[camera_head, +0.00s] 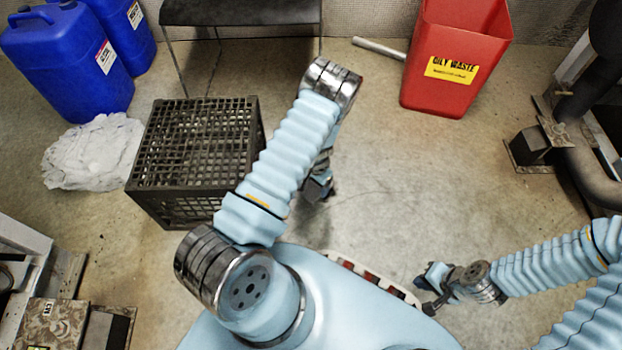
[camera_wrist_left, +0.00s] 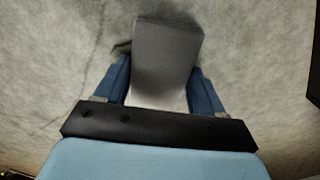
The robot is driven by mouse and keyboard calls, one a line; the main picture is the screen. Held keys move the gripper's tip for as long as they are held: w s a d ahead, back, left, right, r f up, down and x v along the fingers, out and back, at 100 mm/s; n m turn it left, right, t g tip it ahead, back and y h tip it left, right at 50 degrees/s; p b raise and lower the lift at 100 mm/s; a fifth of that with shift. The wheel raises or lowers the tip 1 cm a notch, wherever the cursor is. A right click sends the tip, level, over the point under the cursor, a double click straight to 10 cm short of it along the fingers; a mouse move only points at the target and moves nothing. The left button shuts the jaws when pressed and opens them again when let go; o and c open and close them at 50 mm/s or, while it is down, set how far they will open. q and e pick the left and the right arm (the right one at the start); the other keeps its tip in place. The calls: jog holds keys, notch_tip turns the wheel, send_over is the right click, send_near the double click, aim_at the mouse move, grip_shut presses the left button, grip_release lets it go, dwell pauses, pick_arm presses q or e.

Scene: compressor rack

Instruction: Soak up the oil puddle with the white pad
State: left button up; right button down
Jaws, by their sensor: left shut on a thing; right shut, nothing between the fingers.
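My left gripper (camera_head: 318,188) points down close to the floor, right of the black crate, partly hidden by my own arm. In the left wrist view, its two blue fingers (camera_wrist_left: 160,88) are shut on a slab, grey on its face and whitish at its lower end, which looks like the white pad (camera_wrist_left: 167,55). In the head view the arm hides most of it. No clear oil puddle shows; the floor near the left gripper has only faint dark marks and a thin dark line. My right gripper (camera_head: 431,290) is shut and empty at the lower right, above the floor.
A black crate (camera_head: 195,150) stands left of my left arm, with a crumpled white heap (camera_head: 95,152) and blue canisters (camera_head: 70,62) beyond. A red oily waste bin (camera_head: 455,50) stands at the back right. Pipework (camera_head: 590,165) is at far right. The middle floor is clear.

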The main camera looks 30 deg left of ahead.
pick_arm(q)
jog(key=shift+w+d+r, duration=0.1)
jog(key=shift+r, duration=0.75)
notch_tip(320, 180, up, 4)
jog(key=p, duration=0.3)
jog(key=shift+f, duration=0.1)
jog(key=shift+r+p, duration=0.6)
jog(key=shift+r, duration=0.4)
